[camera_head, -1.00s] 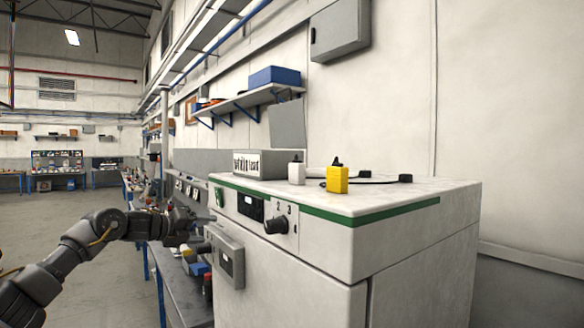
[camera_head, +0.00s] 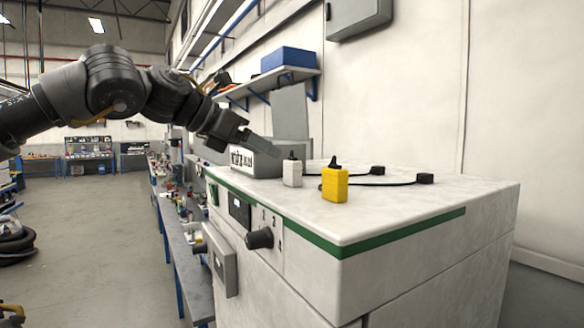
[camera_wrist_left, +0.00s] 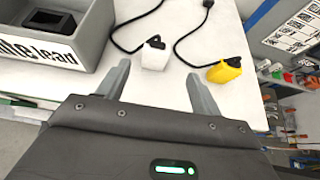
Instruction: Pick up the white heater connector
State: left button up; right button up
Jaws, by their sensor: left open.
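The white heater connector (camera_head: 292,172) stands upright on top of the white cabinet (camera_head: 390,212), with a black cable at its top. In the left wrist view the white connector (camera_wrist_left: 155,57) lies ahead of and between my two fingers. My left gripper (camera_head: 262,145) is open and empty, reaching in from the left above and behind the connector, apart from it. It also shows in the left wrist view (camera_wrist_left: 158,88). A yellow connector (camera_head: 335,185) stands to the right of the white one; it also shows in the left wrist view (camera_wrist_left: 224,71). My right gripper is not in view.
A grey labelled box (camera_head: 255,163) sits on the cabinet left of the white connector, close to my left gripper. Black cables (camera_head: 385,183) lie across the top. A knob (camera_head: 260,238) sticks out of the cabinet front. A cluttered workbench (camera_head: 185,232) runs behind.

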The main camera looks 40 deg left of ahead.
aim_at(288, 161)
pick_arm(q)
jog(key=shift+w+d+f, duration=0.15)
jog(key=shift+w+d, duration=0.2)
jog(key=shift+w, duration=0.2)
jog(key=shift+w+f, duration=0.15)
jog(key=shift+w, duration=0.15)
jog(key=shift+w+a+f+p, duration=0.15)
jog(key=shift+w+a+p, duration=0.2)
jog(key=shift+w+p, duration=0.55)
jog(key=p+x, duration=0.2)
jog(key=x, duration=0.1)
jog(key=shift+s+d, duration=0.1)
jog(key=shift+d, duration=0.1)
jog(key=shift+w+f, duration=0.3)
jog(key=shift+s+a, duration=0.1)
jog(key=shift+s, duration=0.1)
jog(key=shift+c, duration=1.9)
jog(key=shift+w, duration=0.1)
jog(key=c, duration=0.7)
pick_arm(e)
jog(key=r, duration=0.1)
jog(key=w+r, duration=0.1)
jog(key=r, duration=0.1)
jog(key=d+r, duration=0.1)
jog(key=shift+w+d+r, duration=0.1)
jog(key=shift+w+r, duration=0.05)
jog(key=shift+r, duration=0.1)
